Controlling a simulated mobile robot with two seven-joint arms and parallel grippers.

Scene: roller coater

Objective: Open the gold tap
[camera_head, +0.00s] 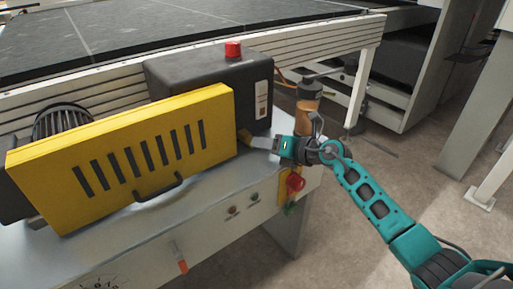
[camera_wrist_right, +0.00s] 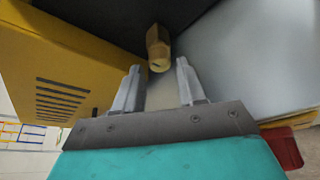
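The gold tap (camera_wrist_right: 158,48) is a short brass-coloured piece against a dark surface, at the top middle of the right wrist view. In the head view the tap (camera_head: 244,136) is a small gold bit beside the right end of the yellow guard. My right gripper (camera_wrist_right: 158,70) is open, with its two fingers apart and the tap just ahead, between the fingertip directions. In the head view my right gripper (camera_head: 259,142) points left at the tap, close to it. I cannot tell whether a finger touches it. My left gripper is not in view.
The yellow slotted guard (camera_head: 130,150) stands left of the tap. A dark box with a red button (camera_head: 233,50) is behind. A red knob (camera_head: 295,183) sits on the front below my right wrist. An amber cylinder (camera_head: 309,92) stands behind my wrist. The floor at right is open.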

